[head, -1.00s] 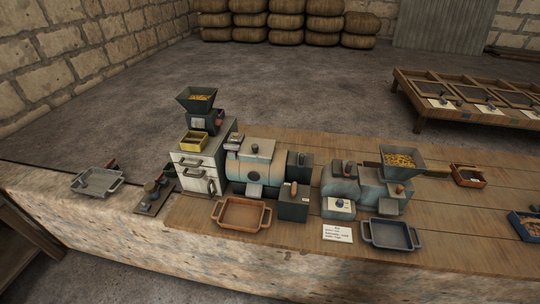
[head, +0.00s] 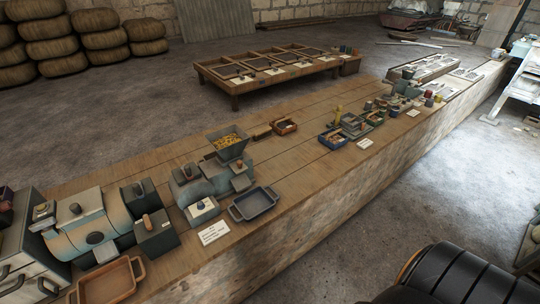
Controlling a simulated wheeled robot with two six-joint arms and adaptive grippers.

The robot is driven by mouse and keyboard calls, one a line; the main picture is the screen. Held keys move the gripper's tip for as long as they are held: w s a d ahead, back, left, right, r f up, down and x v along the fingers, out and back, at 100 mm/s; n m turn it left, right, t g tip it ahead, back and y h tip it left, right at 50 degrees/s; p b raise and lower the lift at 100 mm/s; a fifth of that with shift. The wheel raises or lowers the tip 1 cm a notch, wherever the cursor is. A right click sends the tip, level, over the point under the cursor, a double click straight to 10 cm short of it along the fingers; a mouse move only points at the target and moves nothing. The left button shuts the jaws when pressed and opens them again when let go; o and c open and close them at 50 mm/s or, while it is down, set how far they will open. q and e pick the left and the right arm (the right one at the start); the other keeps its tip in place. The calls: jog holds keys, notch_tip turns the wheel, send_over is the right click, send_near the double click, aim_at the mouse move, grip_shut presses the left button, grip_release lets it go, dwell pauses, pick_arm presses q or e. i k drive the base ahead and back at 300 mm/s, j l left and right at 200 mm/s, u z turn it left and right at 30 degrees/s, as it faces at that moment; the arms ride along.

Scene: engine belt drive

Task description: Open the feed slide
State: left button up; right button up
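A grey-green machine (head: 196,181) stands on the long wooden bench, with a square hopper (head: 229,153) of yellow grain on top. A flat brown bar (head: 262,133) sticks out to the right behind the hopper. I cannot tell for sure whether this bar is the feed slide, or how far it is pulled out. A knob on a pale plate (head: 202,207) sits at the machine's front. A grey tray (head: 254,205) lies in front of the machine. Neither of my grippers is in view.
A larger machine with a round drum (head: 90,228) stands to the left, with a brown tray (head: 107,284) before it. A white card (head: 214,233) lies by the grey tray. Small boxes and parts (head: 350,125) stand farther right along the bench. Bare floor (head: 420,200) lies in front.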

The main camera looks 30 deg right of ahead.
aim_at(238, 166)
jog(key=z, duration=0.7)
